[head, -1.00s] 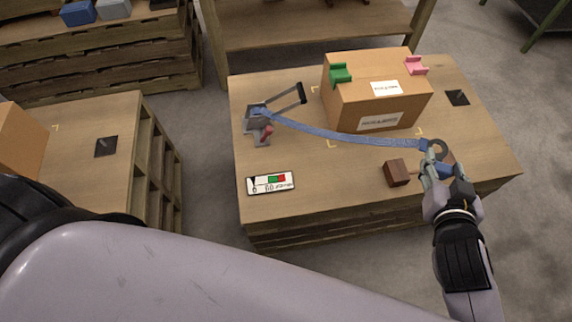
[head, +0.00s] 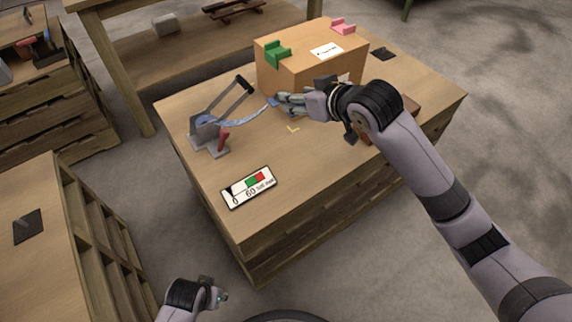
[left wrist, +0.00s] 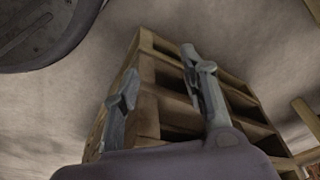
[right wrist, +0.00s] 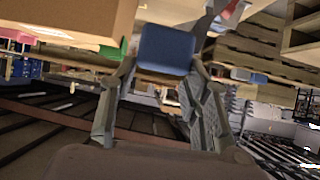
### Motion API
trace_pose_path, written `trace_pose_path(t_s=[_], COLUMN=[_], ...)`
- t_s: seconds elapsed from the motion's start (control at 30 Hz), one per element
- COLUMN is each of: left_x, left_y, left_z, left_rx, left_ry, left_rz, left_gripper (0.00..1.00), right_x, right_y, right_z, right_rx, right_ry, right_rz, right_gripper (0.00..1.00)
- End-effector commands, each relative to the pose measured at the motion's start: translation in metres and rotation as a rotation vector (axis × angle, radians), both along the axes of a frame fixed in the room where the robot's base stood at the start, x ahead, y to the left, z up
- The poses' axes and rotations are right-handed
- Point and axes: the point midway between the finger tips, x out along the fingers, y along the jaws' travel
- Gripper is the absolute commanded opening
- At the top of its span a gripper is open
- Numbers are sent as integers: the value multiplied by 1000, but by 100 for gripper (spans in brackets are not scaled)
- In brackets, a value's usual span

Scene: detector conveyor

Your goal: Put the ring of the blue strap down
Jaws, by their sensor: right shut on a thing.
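The blue strap (head: 240,117) runs from the grey ratchet device (head: 205,132) on the table's left to my right gripper (head: 284,103), sagging slightly. The right gripper is in front of the cardboard box, shut on the strap's end. In the right wrist view a blue block-like piece (right wrist: 166,48) at the strap's end sits between the fingers. The strap's ring is not clearly visible; the gripper seems to hide it. My left gripper (head: 218,296) is low at the front, away from the table. Its fingers stand apart and empty in the left wrist view (left wrist: 160,80).
The cardboard box (head: 285,74) carries a green corner piece (head: 277,53) and a pink one (head: 343,27). A gauge card (head: 249,188) lies at the front left. My right forearm partly hides a brown block (head: 407,103).

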Motion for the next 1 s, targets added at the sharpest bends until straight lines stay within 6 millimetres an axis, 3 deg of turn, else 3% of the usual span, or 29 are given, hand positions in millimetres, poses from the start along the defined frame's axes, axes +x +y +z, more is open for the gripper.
trace_pose_path(t_s=[0.13,0.23,0.6,0.8,1.0], left_x=[4,8,8,-2,-4], left_y=[0,0,1,3,3], left_z=[9,22,101,139,144], left_rx=[-1,-1,-3,-4,-4], left_ry=[-10,-19,-62,-80,-80], left_rz=[1,3,10,12,13], left_gripper=[40,40,40,40,40], right_x=[5,5,4,4,5], right_y=[7,8,7,7,7], right_z=[-3,-18,-107,-142,-157], right_rx=[-9,-11,-11,-9,-9], right_ry=[1,6,5,3,1], right_rz=[31,35,33,34,34], right_gripper=[10,10,10,10,10])
